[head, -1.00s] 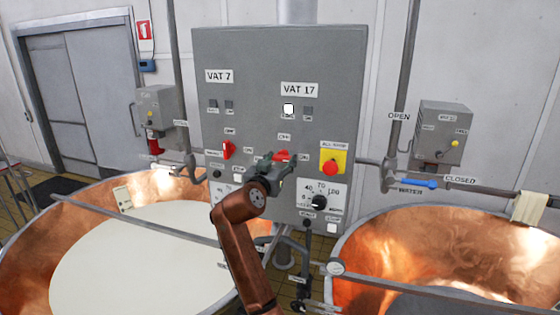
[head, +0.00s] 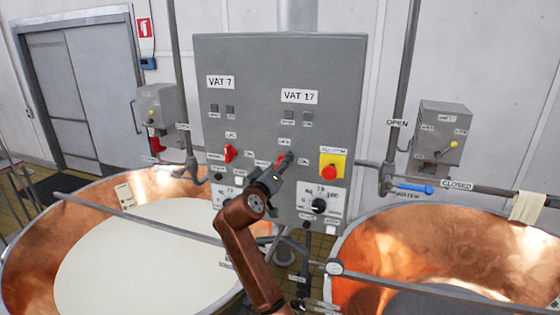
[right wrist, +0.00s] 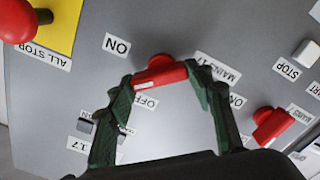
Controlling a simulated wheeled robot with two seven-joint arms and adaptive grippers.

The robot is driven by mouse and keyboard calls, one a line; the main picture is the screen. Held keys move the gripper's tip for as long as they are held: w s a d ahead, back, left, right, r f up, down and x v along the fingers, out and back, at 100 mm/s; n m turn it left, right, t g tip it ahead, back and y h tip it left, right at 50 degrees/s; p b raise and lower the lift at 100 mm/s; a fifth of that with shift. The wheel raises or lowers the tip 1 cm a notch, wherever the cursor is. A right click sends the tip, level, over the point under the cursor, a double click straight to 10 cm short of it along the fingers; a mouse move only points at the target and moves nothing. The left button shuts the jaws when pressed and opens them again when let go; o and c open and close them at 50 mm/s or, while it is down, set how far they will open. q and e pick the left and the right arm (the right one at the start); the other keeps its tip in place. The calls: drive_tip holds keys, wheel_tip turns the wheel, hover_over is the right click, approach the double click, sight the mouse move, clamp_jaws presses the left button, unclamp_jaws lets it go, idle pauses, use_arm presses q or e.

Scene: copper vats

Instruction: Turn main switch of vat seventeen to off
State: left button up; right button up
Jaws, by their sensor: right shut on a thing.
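The vat 17 panel (head: 343,100) is a grey box with a "VAT 17" label (head: 299,97) at its upper right. Below it, the red main switch (head: 286,158) is partly hidden by my right gripper (head: 273,174). In the right wrist view, upside down, the red switch handle (right wrist: 160,76) lies between the green fingers of my right gripper (right wrist: 163,88), which are shut on it. Its "OFF" label (right wrist: 146,102) and "ON" label (right wrist: 117,45) show beside it. Both small vat 17 lamps (head: 288,115) look grey. My left gripper is out of view.
The similar red vat 7 switch (head: 229,153) is left of my gripper. A red all-stop button on a yellow plate (head: 338,160) and a temperature dial (head: 319,205) sit to the right. Copper vats (head: 395,235) stand below on both sides.

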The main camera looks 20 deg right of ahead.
drive_tip(key=n+p, duration=0.1)
drive_tip(key=n, duration=0.2)
drive_tip(key=n+p, duration=0.1)
drive_tip(key=shift+a+r+n+p, duration=0.15)
drive_tip(key=shift+r+n+p, duration=0.1)
drive_tip(key=shift+n+p, duration=0.1)
drive_tip(key=shift+w+a+f+n+p, duration=0.1)
drive_tip(key=shift+n+p, duration=0.75)
drive_tip(key=shift+n, duration=0.45)
drive_tip(key=shift+f+n+p, duration=0.1)
drive_tip(key=shift+n+p, duration=0.7)
drive_tip(key=shift+n, duration=0.45)
drive_tip(key=o, duration=1.2)
drive_tip(key=shift+f, duration=0.1)
drive_tip(key=shift+c, duration=0.2)
drive_tip(key=v, duration=1.2)
drive_tip(key=shift+w+f, duration=0.1)
